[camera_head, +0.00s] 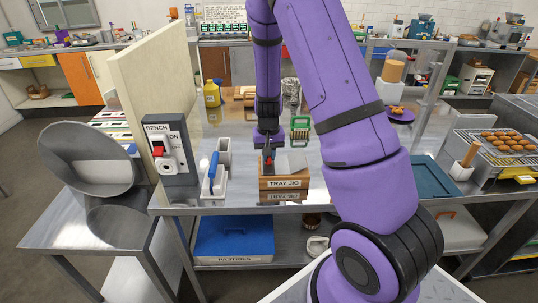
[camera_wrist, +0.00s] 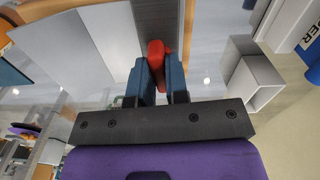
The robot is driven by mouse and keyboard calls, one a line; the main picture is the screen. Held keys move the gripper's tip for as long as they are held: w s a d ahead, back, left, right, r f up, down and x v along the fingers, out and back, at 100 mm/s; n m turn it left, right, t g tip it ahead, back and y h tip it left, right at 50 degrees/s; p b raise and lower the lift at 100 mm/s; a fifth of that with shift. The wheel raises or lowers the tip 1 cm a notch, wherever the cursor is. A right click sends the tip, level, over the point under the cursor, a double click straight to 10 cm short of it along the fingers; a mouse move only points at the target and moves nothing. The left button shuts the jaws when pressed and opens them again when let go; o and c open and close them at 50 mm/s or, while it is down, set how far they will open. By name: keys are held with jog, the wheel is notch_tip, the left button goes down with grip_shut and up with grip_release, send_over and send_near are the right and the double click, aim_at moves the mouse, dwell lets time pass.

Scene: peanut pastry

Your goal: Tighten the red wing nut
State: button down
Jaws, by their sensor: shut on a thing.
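The red wing nut (camera_wrist: 157,50) shows in the wrist view between the two dark fingers of my gripper (camera_wrist: 160,75), which are shut on it. In the head view my gripper (camera_head: 268,150) points down at the left part of the wooden tray jig (camera_head: 284,184), labelled "TRAY JIG", at the front of the steel table. A small patch of red (camera_head: 269,157) shows at the fingertips there. A grey plate (camera_head: 297,163) rises on the jig to the right of the gripper. The stud or thread under the nut is hidden.
Left of the jig stand a white holder (camera_head: 217,184) with a blue-handled tool (camera_head: 213,167) and a grey bench switch box (camera_head: 172,150). A green-framed item (camera_head: 300,132) stands behind the jig. My arm hides much of the table's right side.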

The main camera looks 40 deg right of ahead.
jog(key=shift+m, duration=0.3)
jog(key=shift+m, duration=0.9)
jog(key=c, duration=1.1)
grip_release()
jog(key=s+a+r+n+t+y, duration=0.1)
jog(key=s+a+r, duration=0.1)
jog(key=r, duration=0.8)
jog(key=s+a+r+n+t, duration=0.1)
jog(key=s+a+r, duration=0.2)
jog(key=r, duration=0.8)
jog(key=s+a+r+n+t, duration=0.1)
jog(key=s+a+r+n, duration=0.1)
jog(key=s+r, duration=0.2)
jog(key=s+a+r+n+t, duration=0.1)
jog(key=s+a+r+n, duration=0.1)
jog(key=s, duration=0.8)
jog(key=s+a+r+n+t+h, duration=0.1)
jog(key=s+a+r+n, duration=0.1)
jog(key=s+a+r, duration=0.2)
jog(key=shift+s+r, duration=0.7)
jog(key=shift+s, duration=0.2)
jog(key=shift+s+r, duration=0.65)
jog(key=shift+s, duration=0.2)
